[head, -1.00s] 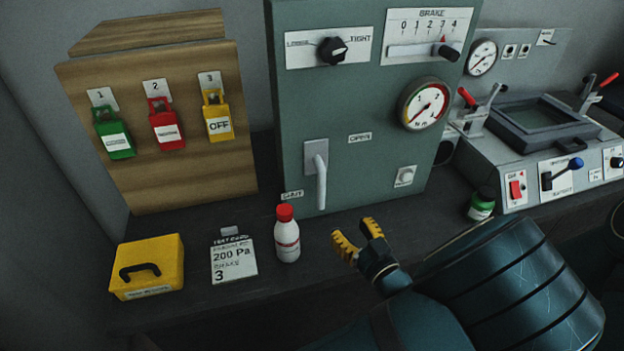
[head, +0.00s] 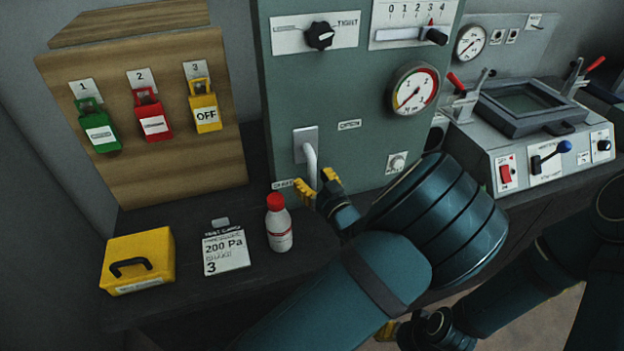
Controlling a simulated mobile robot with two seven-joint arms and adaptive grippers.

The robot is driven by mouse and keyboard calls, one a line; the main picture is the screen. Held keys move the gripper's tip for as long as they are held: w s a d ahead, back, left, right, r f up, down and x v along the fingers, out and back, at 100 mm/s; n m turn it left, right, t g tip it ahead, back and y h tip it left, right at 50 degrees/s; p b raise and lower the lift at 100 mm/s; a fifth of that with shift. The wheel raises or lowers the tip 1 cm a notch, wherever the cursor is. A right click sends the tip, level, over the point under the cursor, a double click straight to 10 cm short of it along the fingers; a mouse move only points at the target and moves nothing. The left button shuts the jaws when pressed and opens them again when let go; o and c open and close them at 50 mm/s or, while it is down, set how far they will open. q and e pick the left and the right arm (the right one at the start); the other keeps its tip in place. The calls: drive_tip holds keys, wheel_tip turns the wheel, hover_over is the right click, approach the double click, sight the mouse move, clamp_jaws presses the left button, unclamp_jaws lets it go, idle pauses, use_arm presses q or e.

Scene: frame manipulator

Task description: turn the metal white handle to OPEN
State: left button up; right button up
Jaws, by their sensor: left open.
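The white metal handle (head: 312,168) hangs straight down from a grey plate on the front of the green panel (head: 345,85). A label that seems to read SHUT (head: 283,184) is left of its lower end, and an OPEN label (head: 349,125) is to its upper right. My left gripper (head: 317,187) is open, its yellow fingertips on either side of the handle's lower end. I cannot tell whether they touch it. My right gripper (head: 388,330) shows only in part at the bottom, behind my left arm; its jaws are mostly hidden.
A white bottle with a red cap (head: 279,228) stands close to the left of my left gripper. A test card (head: 225,250) and a yellow case (head: 139,262) are further left. A lock board (head: 150,165) stands behind them, and a grey device (head: 545,130) is at right.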

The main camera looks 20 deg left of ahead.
use_arm(q)
drive_tip(key=shift+w+a, duration=0.25)
drive_tip(key=shift+c, duration=0.3)
clamp_jaws()
